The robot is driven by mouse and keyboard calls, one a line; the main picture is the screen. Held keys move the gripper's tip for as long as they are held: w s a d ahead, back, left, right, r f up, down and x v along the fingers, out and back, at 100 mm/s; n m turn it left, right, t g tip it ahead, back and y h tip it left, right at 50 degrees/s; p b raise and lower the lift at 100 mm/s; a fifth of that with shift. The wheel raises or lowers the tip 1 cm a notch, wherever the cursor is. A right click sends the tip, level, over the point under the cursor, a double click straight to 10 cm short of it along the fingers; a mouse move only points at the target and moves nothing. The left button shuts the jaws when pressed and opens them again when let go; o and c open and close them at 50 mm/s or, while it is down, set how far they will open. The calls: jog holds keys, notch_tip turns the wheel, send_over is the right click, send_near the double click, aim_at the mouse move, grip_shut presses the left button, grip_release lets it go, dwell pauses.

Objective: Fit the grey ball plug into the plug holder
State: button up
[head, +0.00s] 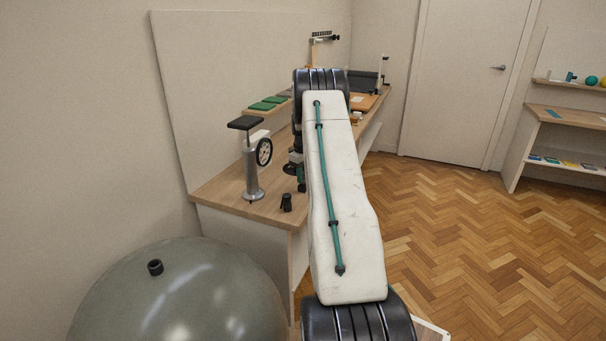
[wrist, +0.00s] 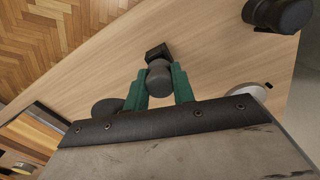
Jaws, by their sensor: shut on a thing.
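In the wrist view my gripper (wrist: 160,82) has its green fingers closed on a dark grey rounded piece, which looks like the grey ball plug (wrist: 158,80). A small black square block (wrist: 157,52), perhaps the plug holder, shows just beyond the plug's end; I cannot tell whether they touch or whether the plug is in it. In the head view my arm hides most of the gripper over the bench. A large grey ball (head: 190,305) stands at the lower left with a black collar (head: 155,267) on top.
The wooden bench (head: 230,208) carries a grey pump (head: 252,170) with a dial and a small black piece (head: 286,203), left of my gripper. Green pads (head: 268,103) lie farther back. Parquet floor (head: 450,230) is clear to the right, before a shelf unit (head: 555,150).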

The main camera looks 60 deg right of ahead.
jog(key=shift+f, duration=0.75)
jog(key=o, duration=1)
jog(key=shift+o, duration=0.2)
notch_tip(320, 180, up, 8)
jog(key=shift+f, duration=0.1)
